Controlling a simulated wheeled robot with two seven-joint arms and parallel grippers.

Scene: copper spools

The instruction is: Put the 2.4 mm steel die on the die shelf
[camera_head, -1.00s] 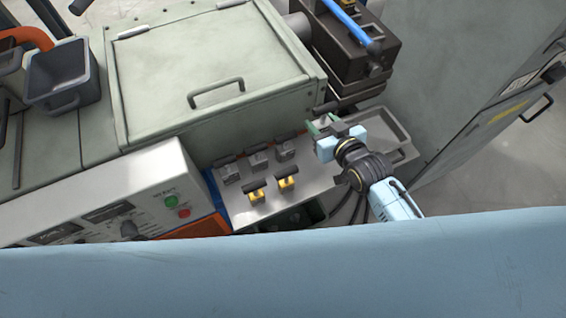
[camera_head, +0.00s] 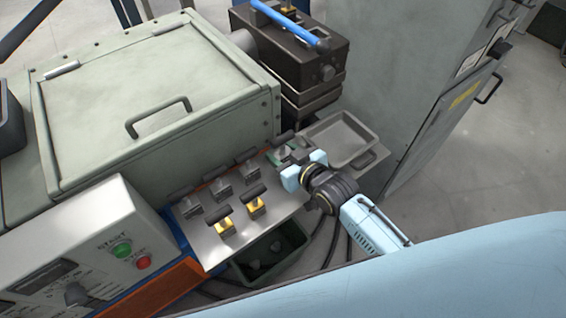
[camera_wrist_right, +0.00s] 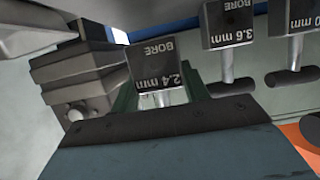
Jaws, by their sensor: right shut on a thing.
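The 2.4 mm steel die (camera_head: 285,149) is a small grey block with a dark handle. In the right wrist view its label (camera_wrist_right: 155,65) reads "BORE 2.4 mm". My right gripper (camera_head: 281,154) is shut on it, with green fingertips at its sides. The die is at the right end of the metal die shelf (camera_head: 203,238), beside a row of grey dies (camera_head: 247,169). I cannot tell whether it touches the shelf. In the wrist view the neighbouring die (camera_wrist_right: 229,28) reads "3.6 mm". My left gripper is not in view.
Two yellow dies (camera_head: 255,206) stand in front of the grey row. A grey tray (camera_head: 366,157) lies right of the shelf, and a dark machine block (camera_head: 295,62) with a blue bar stands behind. A dark bin (camera_head: 292,238) sits below the shelf's front edge.

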